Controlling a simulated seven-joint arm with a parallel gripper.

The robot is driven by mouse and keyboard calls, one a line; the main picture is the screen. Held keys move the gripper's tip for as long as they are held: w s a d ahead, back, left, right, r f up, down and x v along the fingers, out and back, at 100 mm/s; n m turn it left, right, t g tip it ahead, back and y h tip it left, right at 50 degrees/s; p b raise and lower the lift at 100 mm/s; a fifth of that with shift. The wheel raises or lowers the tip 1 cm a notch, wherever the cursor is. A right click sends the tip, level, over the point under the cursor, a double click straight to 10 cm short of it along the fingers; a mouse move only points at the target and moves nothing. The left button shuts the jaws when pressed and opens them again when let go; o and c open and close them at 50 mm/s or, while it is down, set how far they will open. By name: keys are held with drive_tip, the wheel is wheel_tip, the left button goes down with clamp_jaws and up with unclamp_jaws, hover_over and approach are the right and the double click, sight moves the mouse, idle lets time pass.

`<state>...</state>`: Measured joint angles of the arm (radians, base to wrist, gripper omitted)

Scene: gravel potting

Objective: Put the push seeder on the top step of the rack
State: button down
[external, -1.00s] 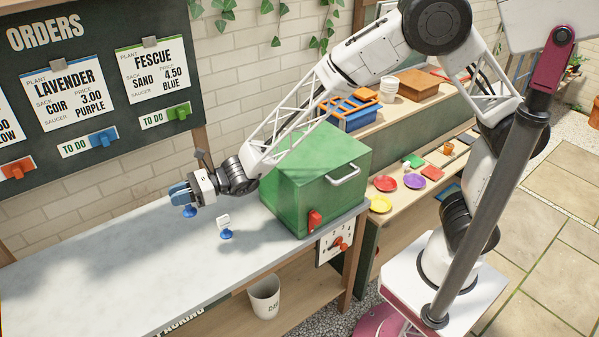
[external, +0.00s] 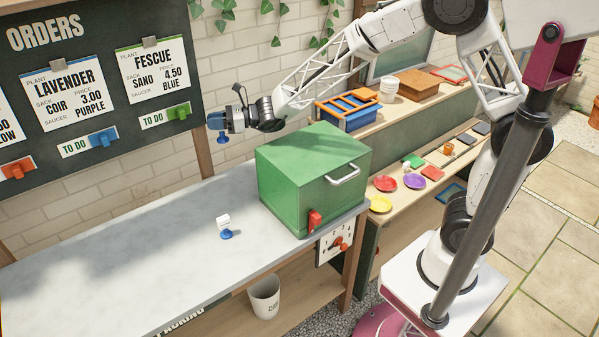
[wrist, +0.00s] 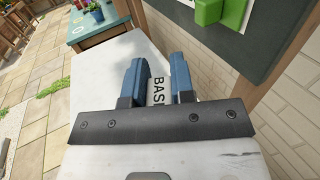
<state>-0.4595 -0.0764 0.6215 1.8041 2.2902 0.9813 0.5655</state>
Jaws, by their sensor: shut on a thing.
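My gripper (external: 214,121) is shut on a small seeder, which I take to be the push seeder. Its white body (wrist: 156,91), lettered "BAS", shows between the blue fingers in the wrist view. A similar white seeder with a blue foot (external: 225,227) stands upright on the grey bench.
A green box (external: 310,175) with a handle stands at the grey bench's (external: 120,255) right end. The orders board (external: 100,80) is on the left. Coloured saucers lie on the shelf below.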

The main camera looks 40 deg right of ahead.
drive_tip(key=w+d+m+t+h, duration=0.2)
drive_tip(key=w+d+t, duration=0.15)
drive_tip(key=d, duration=1.05)
drive_tip(key=w+d+m+t+h, duration=0.25)
drive_tip(key=w+d, duration=0.25)
drive_tip(key=d, duration=0.8)
drive_tip(key=w+d+m+t+h, duration=0.2)
drive_tip(key=w+d, duration=0.3)
drive_tip(key=d, duration=0.9)
drive_tip(key=s+d+f+m+h, duration=0.1)
drive_tip(key=s+d+m+h, duration=0.1)
drive_tip(key=d, duration=1.1)
drive_tip(key=s+d+f+m+t+h, duration=0.1)
drive_tip(key=s+d+h, duration=0.3)
drive_tip(key=d, duration=0.9)
drive_tip(key=s+d+f+m+t+h, duration=0.1)
drive_tip(key=s+d+f+m+h, duration=0.1)
drive_tip(key=d, duration=1.1)
drive_tip(key=shift+s+d+m+h, duration=0.4)
drive_tip(key=shift+s+m+h, duration=0.35)
drive_tip(key=shift+s+h, duration=0.3)
drive_tip(key=shift+f, duration=0.15)
wheel_tip(320, 180, down, 6)
drive_tip(key=shift+f, duration=0.1)
drive_tip(key=shift+f, duration=1.85)
